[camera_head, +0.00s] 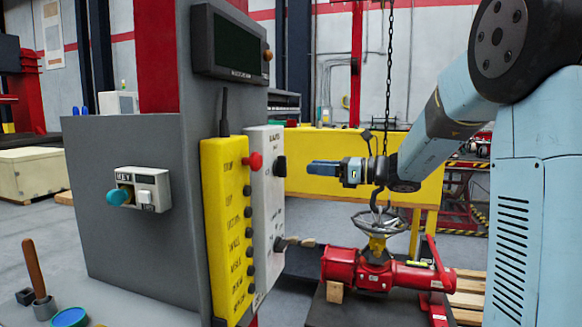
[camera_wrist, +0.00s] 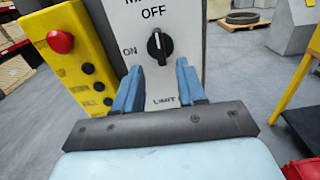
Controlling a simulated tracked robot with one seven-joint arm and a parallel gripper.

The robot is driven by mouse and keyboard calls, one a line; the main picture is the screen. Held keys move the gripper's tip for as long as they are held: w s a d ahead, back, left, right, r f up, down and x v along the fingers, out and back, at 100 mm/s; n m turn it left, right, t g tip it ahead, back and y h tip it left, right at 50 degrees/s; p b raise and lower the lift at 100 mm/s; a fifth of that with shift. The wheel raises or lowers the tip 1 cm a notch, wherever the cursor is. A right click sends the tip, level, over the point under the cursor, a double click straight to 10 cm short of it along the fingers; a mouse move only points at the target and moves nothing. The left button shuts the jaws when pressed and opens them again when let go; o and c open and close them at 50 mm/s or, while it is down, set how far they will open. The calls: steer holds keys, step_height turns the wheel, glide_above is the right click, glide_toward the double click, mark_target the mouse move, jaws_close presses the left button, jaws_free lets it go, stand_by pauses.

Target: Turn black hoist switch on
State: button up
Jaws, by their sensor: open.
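The black hoist switch (camera_wrist: 159,46) is a rotary knob on a white panel (camera_wrist: 189,15), marked OFF above and ON to its left. Its white pointer line points up towards OFF. In the head view the black knob (camera_head: 280,167) sticks out from the right side of the white box (camera_head: 262,215). My gripper (camera_wrist: 157,77) is open and empty. Its two blue fingers stand on either side below the knob in the wrist view, apart from it as far as I can tell. In the head view my gripper (camera_head: 312,168) faces the knob from the right, with a gap between.
A yellow button box (camera_head: 226,230) with a red button (camera_head: 254,161) stands left of the white box. A grey cabinet (camera_head: 130,240) fills the left.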

mark_target(281, 167)
steer(key=x, duration=0.7)
steer(key=shift+w+a, duration=0.15)
steer(key=shift+a, duration=0.2)
